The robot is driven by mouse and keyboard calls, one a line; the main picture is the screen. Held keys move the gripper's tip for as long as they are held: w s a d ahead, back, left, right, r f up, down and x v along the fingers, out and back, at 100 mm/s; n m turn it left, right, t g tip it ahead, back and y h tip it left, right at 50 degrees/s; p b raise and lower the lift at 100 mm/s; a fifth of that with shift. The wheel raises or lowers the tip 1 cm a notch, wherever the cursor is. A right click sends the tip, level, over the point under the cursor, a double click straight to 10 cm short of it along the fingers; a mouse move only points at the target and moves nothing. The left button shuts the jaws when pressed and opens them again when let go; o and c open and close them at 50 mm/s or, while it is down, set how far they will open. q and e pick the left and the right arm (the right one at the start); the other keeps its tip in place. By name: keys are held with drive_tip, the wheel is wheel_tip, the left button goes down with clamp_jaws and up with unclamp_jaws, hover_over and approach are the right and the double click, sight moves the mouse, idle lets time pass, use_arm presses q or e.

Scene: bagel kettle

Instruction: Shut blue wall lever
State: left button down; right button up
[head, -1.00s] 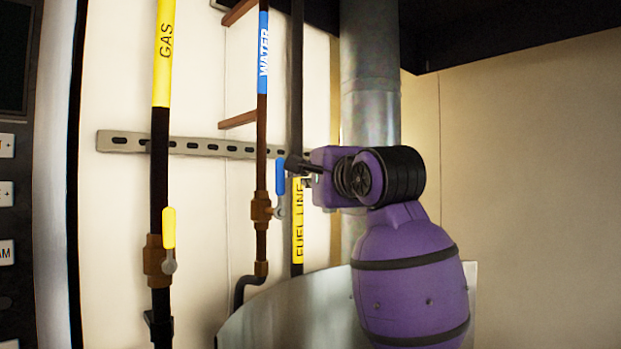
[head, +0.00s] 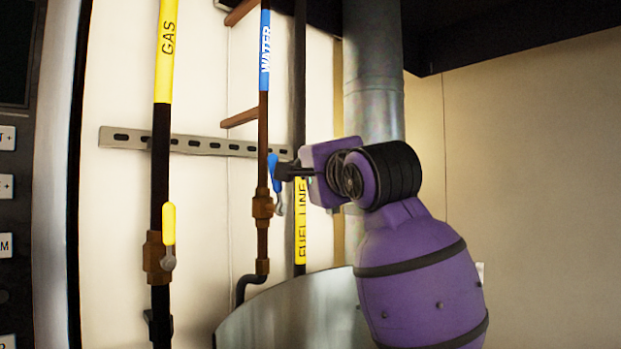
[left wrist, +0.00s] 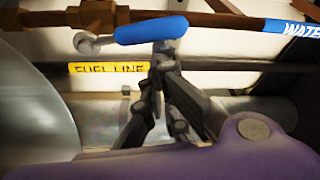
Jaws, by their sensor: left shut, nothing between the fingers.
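The blue lever (head: 273,165) sits on a brass valve (head: 263,205) on the pipe labelled WATER (head: 264,50). Its handle points up along the pipe, with its top leaning slightly left. My left gripper (head: 283,171) is at the lever's right side, its fingers shut and empty. In the left wrist view, the shut fingertips (left wrist: 163,50) meet the edge of the blue handle (left wrist: 150,30) near its free end; they appear to touch it. The lever is not between the fingers. My right gripper is in neither view.
A GAS pipe (head: 161,190) with an upright yellow lever (head: 169,223) stands to the left. The FUEL LINE pipe (head: 300,245) runs just right of the water pipe, behind my gripper. A metal duct (head: 373,90) and a curved metal vessel (head: 290,310) are close by.

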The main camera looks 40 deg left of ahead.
use_arm(q)
drive_tip(key=s+f+n+g+y+b, duration=0.3)
drive_tip(key=s+n+b, duration=0.6)
drive_tip(key=n+b, duration=0.2)
drive_tip(key=shift+a+f+n+y, duration=0.2)
drive_tip(key=shift+a+n+y, duration=0.25)
drive_tip(key=shift+n, duration=0.65)
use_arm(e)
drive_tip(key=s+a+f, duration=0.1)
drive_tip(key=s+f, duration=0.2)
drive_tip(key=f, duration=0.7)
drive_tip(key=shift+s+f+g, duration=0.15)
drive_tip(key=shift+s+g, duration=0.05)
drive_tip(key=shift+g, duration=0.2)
use_arm(q)
drive_tip(key=shift+s, duration=0.1)
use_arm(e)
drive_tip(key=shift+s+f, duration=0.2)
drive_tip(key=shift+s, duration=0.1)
use_arm(q)
drive_tip(key=shift+d, duration=0.15)
drive_tip(key=v, duration=1.2)
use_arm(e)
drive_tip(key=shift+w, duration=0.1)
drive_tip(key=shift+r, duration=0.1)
